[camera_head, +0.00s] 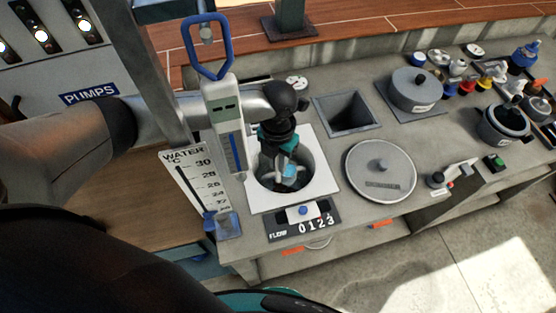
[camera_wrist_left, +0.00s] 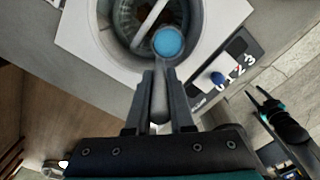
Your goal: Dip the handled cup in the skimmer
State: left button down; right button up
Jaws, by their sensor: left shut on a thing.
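The skimmer (camera_head: 252,185) is a round grey well in a white square plate set in the counter. It also shows in the wrist view (camera_wrist_left: 75,30). My left gripper (camera_head: 287,160) points down into its opening. In the wrist view the left gripper (camera_wrist_left: 160,88) is shut on the grey handle of the cup (camera_wrist_left: 168,43), whose round top shows blue. In the head view the cup (camera_head: 290,171) is partly hidden by the gripper. It appears within the well's outline; its depth is unclear. My right gripper (camera_wrist_left: 256,100) shows in the wrist view, apparently open and empty.
A flow panel (camera_head: 303,219) lies in front of the skimmer. A thermometer (camera_head: 230,150) and a water scale board (camera_head: 190,180) stand to the left. A round lid (camera_head: 381,171) and a square opening (camera_head: 347,112) are to the right, with pots beyond.

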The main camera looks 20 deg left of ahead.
notch_tip(320, 180, up, 4)
jog(key=p, duration=0.3)
jog(key=shift+f, duration=0.2)
jog(key=shift+s, duration=0.1)
dwell(1.0)
